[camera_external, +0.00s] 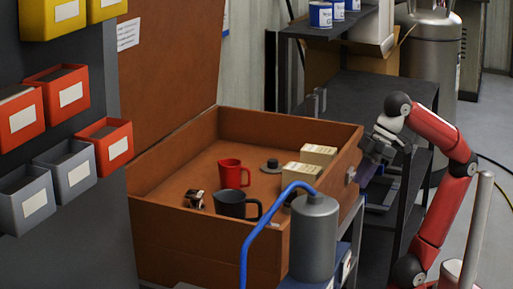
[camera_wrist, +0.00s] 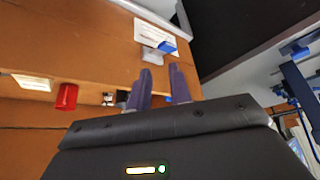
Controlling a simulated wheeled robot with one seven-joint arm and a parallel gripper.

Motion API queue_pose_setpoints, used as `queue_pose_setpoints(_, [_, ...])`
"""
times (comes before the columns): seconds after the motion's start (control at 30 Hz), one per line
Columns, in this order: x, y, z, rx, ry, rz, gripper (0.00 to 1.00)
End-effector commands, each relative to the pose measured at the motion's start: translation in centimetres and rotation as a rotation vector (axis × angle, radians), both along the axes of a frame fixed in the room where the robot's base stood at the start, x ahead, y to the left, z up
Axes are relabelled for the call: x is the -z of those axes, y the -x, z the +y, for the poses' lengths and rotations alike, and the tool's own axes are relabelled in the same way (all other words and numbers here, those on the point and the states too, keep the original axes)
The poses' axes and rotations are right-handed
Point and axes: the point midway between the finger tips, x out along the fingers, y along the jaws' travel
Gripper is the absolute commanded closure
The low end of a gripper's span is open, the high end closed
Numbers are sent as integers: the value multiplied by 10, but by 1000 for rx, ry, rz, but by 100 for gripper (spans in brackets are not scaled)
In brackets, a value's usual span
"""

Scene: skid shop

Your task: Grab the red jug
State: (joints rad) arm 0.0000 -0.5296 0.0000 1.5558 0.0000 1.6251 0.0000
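The red jug (camera_external: 232,173) stands upright inside an open brown chest (camera_external: 165,230), with its handle toward the right. It also shows in the wrist view as a red shape (camera_wrist: 67,97) at the left. My gripper (camera_external: 364,171) is outside the chest, by its right wall, well apart from the jug. In the wrist view, the two purple fingers of my gripper (camera_wrist: 161,73) stand apart with nothing held between them, pointing toward the chest wall and its latch.
A dark grey mug (camera_external: 231,205) stands just in front of the jug. A small metallic item (camera_external: 194,199), a dark round piece (camera_external: 271,167) and cream boxes (camera_external: 318,153) share the chest. A grey canister (camera_external: 313,238) and blue hose (camera_external: 246,245) stand in front.

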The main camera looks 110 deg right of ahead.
Motion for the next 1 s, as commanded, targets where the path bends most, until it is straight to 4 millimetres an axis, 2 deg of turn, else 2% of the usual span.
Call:
queue_pose_setpoints(0.07, [-18, -1, 0, 0, 0, -3, 80])
queue_pose_setpoints(0.27, [-18, -45, -5, -78, -29, 49, 80])
queue_pose_setpoints(0.37, [-19, -70, -14, -126, -53, 62, 80])
queue_pose_setpoints(0.47, [-18, -98, -30, -182, -89, 66, 80])
queue_pose_setpoints(0.57, [-18, -130, -60, -251, -139, 47, 80])
queue_pose_setpoints(0.67, [-16, -160, -106, -330, -198, -10, 80])
queue_pose_setpoints(0.73, [-16, -175, -146, -384, -234, -76, 80])
queue_pose_setpoints(0.8, [-15, -182, -186, -432, -259, -154, 80])
queue_pose_setpoints(0.9, [-15, -182, -234, -480, -271, -259, 80])
queue_pose_setpoints(1.0, [-15, -176, -273, -511, -270, -351, 80])
